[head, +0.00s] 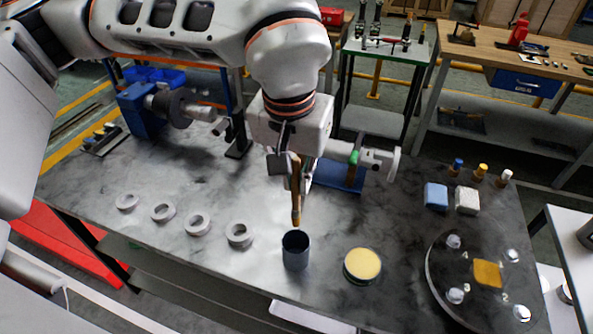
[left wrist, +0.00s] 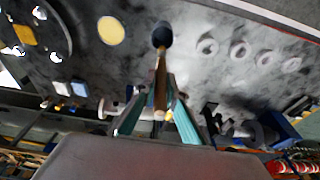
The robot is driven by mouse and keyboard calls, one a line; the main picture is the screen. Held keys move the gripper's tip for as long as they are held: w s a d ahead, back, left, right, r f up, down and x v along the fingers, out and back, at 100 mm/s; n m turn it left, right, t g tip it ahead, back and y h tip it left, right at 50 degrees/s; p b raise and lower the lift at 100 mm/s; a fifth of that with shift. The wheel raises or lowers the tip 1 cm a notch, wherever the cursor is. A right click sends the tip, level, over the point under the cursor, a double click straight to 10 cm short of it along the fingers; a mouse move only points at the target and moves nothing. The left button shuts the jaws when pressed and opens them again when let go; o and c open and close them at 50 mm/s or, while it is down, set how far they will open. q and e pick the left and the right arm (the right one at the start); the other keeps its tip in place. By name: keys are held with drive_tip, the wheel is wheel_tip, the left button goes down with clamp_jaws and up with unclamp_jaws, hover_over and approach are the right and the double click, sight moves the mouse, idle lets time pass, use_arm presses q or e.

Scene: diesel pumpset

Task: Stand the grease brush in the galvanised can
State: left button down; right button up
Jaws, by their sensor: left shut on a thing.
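The grease brush (head: 296,203) hangs upright, a slim brown stick, held in my left gripper (head: 294,168), which is shut on it. Its lower end is close above the mouth of the galvanised can (head: 296,253). The can is a dark grey-blue open cylinder standing on the dark table. In the left wrist view the brush (left wrist: 160,78) runs from between the fingers (left wrist: 160,108) towards the can (left wrist: 162,34), and its far end overlaps the rim there. I cannot tell whether the tip is inside the rim. My right gripper is not in view.
A tin with a yellow top (head: 362,266) stands right of the can. Several white rings (head: 239,234) lie to its left. A dark round plate (head: 440,272) with studs is at the right. Blue and white blocks (head: 436,196) lie behind it. A vice-like machine (head: 150,108) stands at back left.

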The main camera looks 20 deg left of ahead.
sight(297, 216)
use_arm(q)
drive_tip(key=shift+f+b, duration=0.4)
drive_tip(key=shift+f, duration=0.4)
drive_tip(key=shift+f+b, duration=0.55)
drive_tip(key=shift+f, duration=0.35)
drive_tip(key=shift+f+b, duration=0.65)
drive_tip(key=shift+f, duration=0.25)
drive_tip(key=shift+f+b, duration=0.75)
drive_tip(key=shift+f, duration=0.2)
drive_tip(key=shift+f+b, duration=1.5)
drive_tip(key=shift+f, duration=0.4)
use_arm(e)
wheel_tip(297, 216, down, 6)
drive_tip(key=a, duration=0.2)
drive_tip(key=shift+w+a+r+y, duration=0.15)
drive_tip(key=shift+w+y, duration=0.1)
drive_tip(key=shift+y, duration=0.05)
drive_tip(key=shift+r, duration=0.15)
